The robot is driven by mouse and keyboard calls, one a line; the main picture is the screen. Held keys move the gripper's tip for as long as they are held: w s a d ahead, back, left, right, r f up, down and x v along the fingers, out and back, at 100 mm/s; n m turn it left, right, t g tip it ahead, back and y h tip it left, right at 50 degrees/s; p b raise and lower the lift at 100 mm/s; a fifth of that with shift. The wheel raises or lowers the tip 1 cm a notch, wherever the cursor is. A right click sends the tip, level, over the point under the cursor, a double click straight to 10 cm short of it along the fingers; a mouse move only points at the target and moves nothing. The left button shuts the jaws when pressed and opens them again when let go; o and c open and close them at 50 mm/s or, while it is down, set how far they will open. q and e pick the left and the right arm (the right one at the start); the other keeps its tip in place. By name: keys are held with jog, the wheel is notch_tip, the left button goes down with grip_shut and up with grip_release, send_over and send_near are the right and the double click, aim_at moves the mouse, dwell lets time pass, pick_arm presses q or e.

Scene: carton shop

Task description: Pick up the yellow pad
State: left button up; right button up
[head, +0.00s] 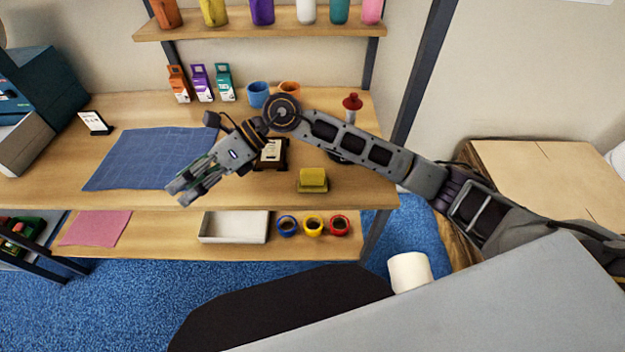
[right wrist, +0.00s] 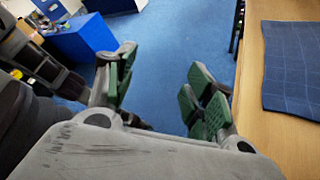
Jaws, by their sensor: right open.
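The yellow pad (head: 313,180) is a small block on the wooden table, near its front edge and right of centre in the head view. It does not show in the right wrist view. My right gripper (head: 182,194) is at the table's front edge, well left of the pad, by the front right corner of the blue mat. In the right wrist view its green-padded fingers (right wrist: 165,87) stand apart with nothing between them, over blue floor. My left gripper is in neither view.
The blue mat (head: 130,160) lies flat left of centre. A card stand (head: 272,153) is behind my wrist. Small cartons (head: 201,83) and cups (head: 258,94) stand at the back. A white tray (head: 235,226) and tape rolls (head: 313,226) sit on the lower shelf.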

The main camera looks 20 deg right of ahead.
jog(key=w+d+f+n+h, duration=0.1)
jog(key=w+d+f+h, duration=0.1)
jog(key=d+f+h, duration=0.25)
jog(key=t+h, duration=0.3)
jog(key=h, duration=0.7)
send_near(311, 170)
jog(key=f, duration=0.4)
jog(key=f+p, duration=0.1)
jog(key=f, duration=0.1)
jog(key=shift+d, duration=0.3)
jog(key=shift+f, duration=0.3)
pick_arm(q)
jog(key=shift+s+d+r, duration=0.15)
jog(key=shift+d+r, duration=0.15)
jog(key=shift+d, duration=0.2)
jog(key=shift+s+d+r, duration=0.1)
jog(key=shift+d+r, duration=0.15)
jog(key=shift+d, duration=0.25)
